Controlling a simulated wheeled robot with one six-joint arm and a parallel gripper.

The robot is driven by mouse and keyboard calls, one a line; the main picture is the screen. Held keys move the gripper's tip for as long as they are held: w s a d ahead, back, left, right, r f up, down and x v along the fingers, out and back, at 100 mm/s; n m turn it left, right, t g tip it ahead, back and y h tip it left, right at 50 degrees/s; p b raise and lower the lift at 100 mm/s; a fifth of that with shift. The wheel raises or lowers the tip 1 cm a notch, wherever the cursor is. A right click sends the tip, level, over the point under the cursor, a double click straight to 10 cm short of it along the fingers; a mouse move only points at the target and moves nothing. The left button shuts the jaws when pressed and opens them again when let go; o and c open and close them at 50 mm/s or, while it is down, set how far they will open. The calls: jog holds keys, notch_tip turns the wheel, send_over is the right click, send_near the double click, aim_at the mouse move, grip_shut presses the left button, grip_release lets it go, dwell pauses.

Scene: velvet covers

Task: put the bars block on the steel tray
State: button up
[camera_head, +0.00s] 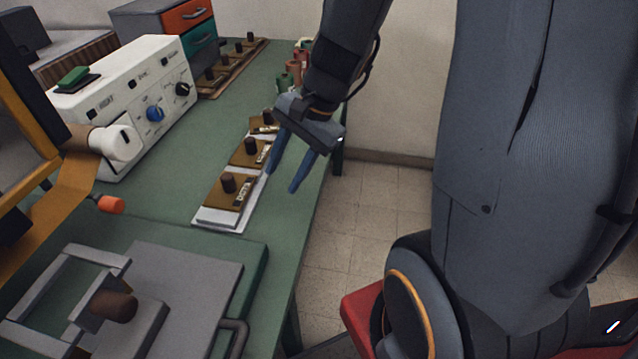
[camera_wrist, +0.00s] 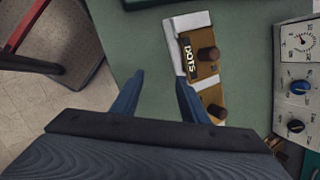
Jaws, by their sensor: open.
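My gripper (camera_head: 281,180) is open and empty, fingers pointing down, at the right edge of the green bench beside a row of brown blocks. The nearest block (camera_head: 222,192) has a dark knob and a label reading DOTS; it also shows in the wrist view (camera_wrist: 203,66), ahead of and right of the fingertips (camera_wrist: 160,78). A middle block (camera_head: 246,155) and a far block (camera_head: 262,126) have labels too small to read, so I cannot tell which is the bars block. A flat grey metal plate (camera_head: 212,285) with a handle, seemingly the steel tray, lies front left.
A grey frame (camera_head: 35,300) and a knobbed part (camera_head: 115,306) stand on the plate's left. A white instrument box (camera_head: 130,100) with dials stands left of the blocks. Reddish and green cylinders (camera_head: 290,75) stand behind. Bare floor lies beyond the bench's right edge.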

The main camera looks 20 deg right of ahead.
jog(key=s+d+n+g+h, duration=0.1)
jog(key=s+d+n+h, duration=0.3)
jog(key=s+n, duration=0.3)
jog(key=shift+n+h, duration=0.3)
jog(key=shift+n, duration=2.1)
